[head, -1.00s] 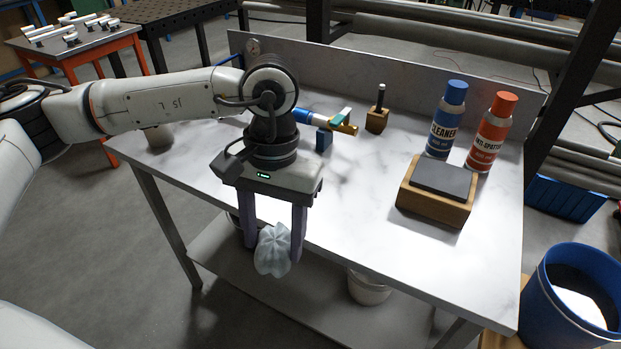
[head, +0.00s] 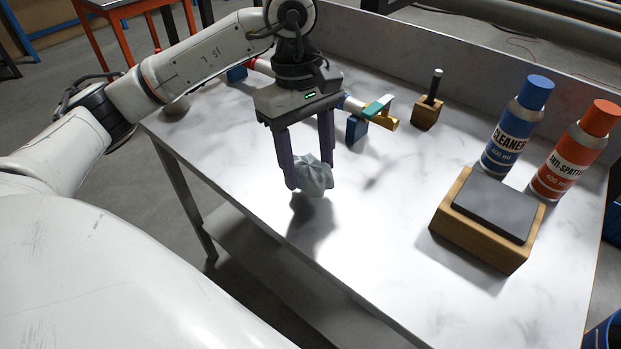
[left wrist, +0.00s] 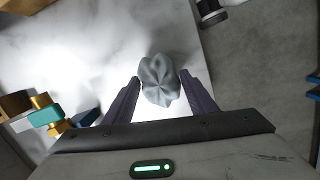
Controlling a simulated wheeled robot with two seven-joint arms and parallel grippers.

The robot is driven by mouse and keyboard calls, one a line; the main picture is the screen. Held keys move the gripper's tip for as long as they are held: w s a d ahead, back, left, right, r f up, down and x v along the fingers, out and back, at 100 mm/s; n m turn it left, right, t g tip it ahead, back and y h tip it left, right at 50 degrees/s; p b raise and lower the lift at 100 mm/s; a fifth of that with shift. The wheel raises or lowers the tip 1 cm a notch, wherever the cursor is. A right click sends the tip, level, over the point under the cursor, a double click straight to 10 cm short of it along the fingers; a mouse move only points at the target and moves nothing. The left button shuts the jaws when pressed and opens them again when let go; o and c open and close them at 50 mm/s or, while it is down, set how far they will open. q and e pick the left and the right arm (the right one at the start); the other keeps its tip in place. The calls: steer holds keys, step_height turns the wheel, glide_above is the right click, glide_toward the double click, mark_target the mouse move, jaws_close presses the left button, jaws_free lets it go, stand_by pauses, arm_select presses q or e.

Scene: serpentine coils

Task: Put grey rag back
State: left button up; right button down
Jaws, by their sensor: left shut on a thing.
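The grey rag (head: 315,175) is a crumpled, pale grey-blue bundle. My left gripper (head: 310,180) is shut on it and holds it above the marble-topped table (head: 380,275), with a shadow on the tabletop below. The rag (left wrist: 160,82) also shows between the fingertips of my left gripper (left wrist: 160,85) in the left wrist view. My right gripper is in neither view.
A wooden block with a dark top (head: 485,220) stands at the right, by a blue cleaner can (head: 512,130) and a red anti-spatter can (head: 570,160). A small wooden holder (head: 427,110) and a torch-like tool (head: 375,115) stand behind. The front middle tabletop is clear.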

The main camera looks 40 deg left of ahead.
mark_target(309, 180)
arm_select(q)
steer(key=shift+f, duration=2.15)
steer(key=shift+f, duration=0.1)
steer(key=o, duration=1.2)
steer(key=r, duration=0.4)
steer(key=a+r, duration=0.1)
steer(key=r, duration=0.7)
steer(key=shift+w+a+r, duration=0.1)
steer(key=shift+w+a, duration=0.2)
steer(key=shift+a, duration=0.05)
